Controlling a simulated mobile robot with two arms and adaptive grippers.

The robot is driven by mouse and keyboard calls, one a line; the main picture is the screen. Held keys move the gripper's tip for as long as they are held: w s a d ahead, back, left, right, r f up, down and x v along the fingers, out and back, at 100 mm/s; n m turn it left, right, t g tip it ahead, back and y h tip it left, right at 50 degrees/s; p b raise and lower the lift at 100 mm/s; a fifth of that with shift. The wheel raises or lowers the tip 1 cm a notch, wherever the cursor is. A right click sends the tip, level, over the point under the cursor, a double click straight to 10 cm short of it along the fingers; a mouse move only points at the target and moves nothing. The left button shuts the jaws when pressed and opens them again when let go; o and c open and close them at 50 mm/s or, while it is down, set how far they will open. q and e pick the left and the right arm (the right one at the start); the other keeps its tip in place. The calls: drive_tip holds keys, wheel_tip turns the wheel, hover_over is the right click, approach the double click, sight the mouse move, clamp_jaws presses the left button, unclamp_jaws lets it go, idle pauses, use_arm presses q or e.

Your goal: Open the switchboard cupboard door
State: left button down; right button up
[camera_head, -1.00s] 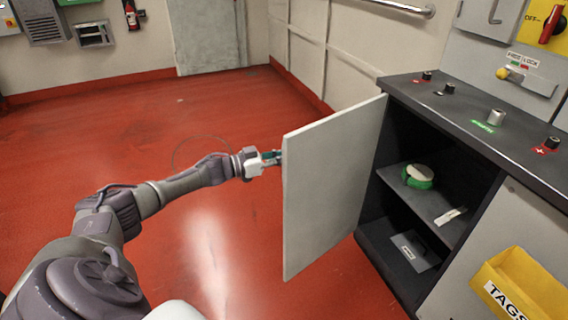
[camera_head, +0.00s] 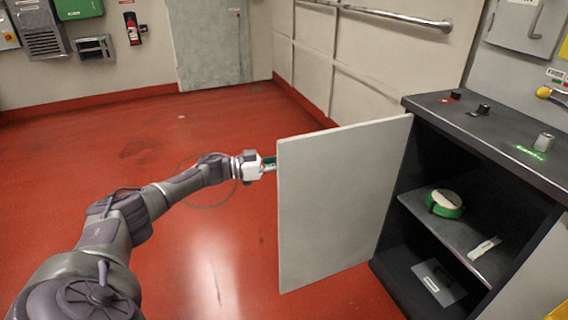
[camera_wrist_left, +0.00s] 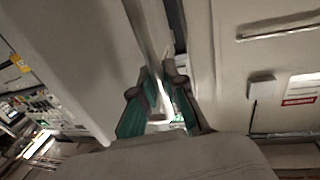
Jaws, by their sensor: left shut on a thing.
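The switchboard cupboard door (camera_head: 340,205) is a pale grey panel standing wide open, out from the dark cupboard (camera_head: 408,215). My left gripper (camera_head: 270,165) is at the door's free edge, on its far side, and its fingertips are partly hidden behind the panel. In the left wrist view the left gripper (camera_wrist_left: 165,85) is shut on a thin upright part at the door, probably its handle or edge; which one I cannot tell. My right gripper is in neither view.
Inside the cupboard a green and white roll (camera_head: 444,203) and a small white item (camera_head: 484,248) lie on the shelf (camera_head: 455,235). A flat grey plate (camera_head: 437,282) lies below. Knobs stand on the cupboard top (camera_head: 470,130). Red floor (camera_head: 130,150) is free to the left.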

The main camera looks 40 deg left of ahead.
use_arm(q)
drive_tip(key=c, duration=1.2)
unclamp_jaws()
drive_tip(key=shift+d, duration=0.1)
drive_tip(key=v, duration=1.2)
